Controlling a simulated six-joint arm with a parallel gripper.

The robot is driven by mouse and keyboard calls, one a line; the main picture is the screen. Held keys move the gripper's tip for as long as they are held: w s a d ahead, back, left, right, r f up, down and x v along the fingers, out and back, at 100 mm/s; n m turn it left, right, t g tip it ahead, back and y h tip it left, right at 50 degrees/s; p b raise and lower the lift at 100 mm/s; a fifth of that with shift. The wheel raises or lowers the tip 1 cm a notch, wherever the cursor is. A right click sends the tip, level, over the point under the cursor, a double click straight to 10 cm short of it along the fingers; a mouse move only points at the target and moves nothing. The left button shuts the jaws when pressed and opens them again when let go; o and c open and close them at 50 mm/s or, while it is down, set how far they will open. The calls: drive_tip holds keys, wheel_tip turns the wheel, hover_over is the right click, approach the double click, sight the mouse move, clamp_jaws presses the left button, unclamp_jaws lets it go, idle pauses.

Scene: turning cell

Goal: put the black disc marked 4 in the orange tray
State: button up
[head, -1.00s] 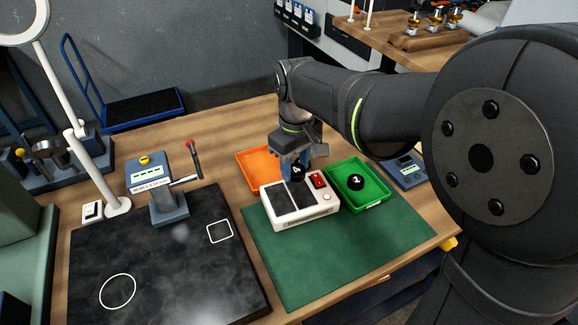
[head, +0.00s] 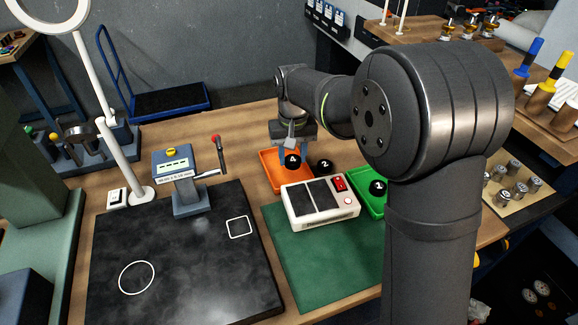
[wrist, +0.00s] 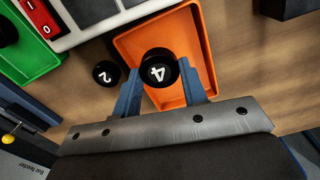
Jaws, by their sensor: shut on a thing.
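The black disc marked 4 (head: 292,161) is held between the blue fingers of my gripper (head: 293,155). In the wrist view the disc (wrist: 158,68) sits between the two fingertips (wrist: 165,82), its white 4 facing the camera. The orange tray (head: 270,173) is behind the white device, and the disc shows over it in both views. In the wrist view the tray (wrist: 197,40) lies beneath the disc and part of the gripper. I cannot tell whether the disc touches the tray floor.
A black disc marked 2 (head: 324,166) stands on the wood just right of the orange tray. A disc marked 1 (head: 378,187) is in the green tray (head: 367,205).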

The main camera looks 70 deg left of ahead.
sight(289, 176)
drive_tip(key=shift+s+a+f, duration=0.3)
drive_tip(key=shift+s+f, duration=0.1)
drive_tip(key=shift+f, duration=1.85)
drive_tip(key=shift+f, duration=0.2)
drive_tip(key=o, duration=1.1)
wheel_tip(289, 176, up, 12)
drive_tip(key=shift+r, duration=0.2)
